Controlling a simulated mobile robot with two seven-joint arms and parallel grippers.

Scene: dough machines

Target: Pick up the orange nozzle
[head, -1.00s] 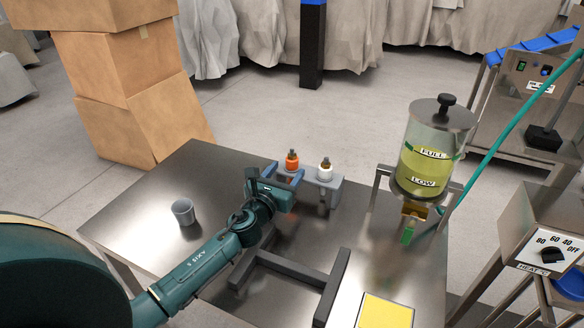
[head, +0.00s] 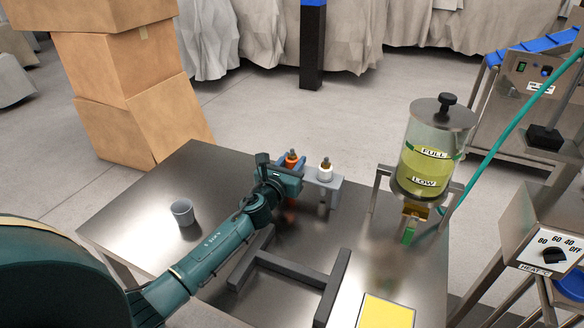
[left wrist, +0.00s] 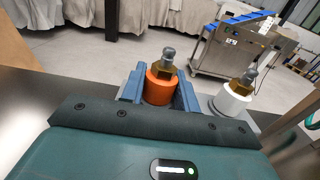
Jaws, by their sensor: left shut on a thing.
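The orange nozzle (head: 291,161) stands upright at the left end of a small grey holder (head: 325,184) on the steel table, partly hidden in the head view by my left gripper (head: 291,166). In the left wrist view the orange nozzle (left wrist: 160,86), with a brass collar and grey tip, sits between the blue-grey fingers of my left gripper (left wrist: 160,88). The fingers are shut on its orange body. A white nozzle (head: 325,171) stands just right of it in the holder, and it also shows in the left wrist view (left wrist: 234,97). My right gripper is not in view.
A grey cup (head: 183,212) stands on the left of the table (head: 150,215). A dark frame (head: 290,270) lies in front of the holder. A clear hopper (head: 432,150) with yellow liquid stands to the right, near a yellow pad (head: 387,312).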

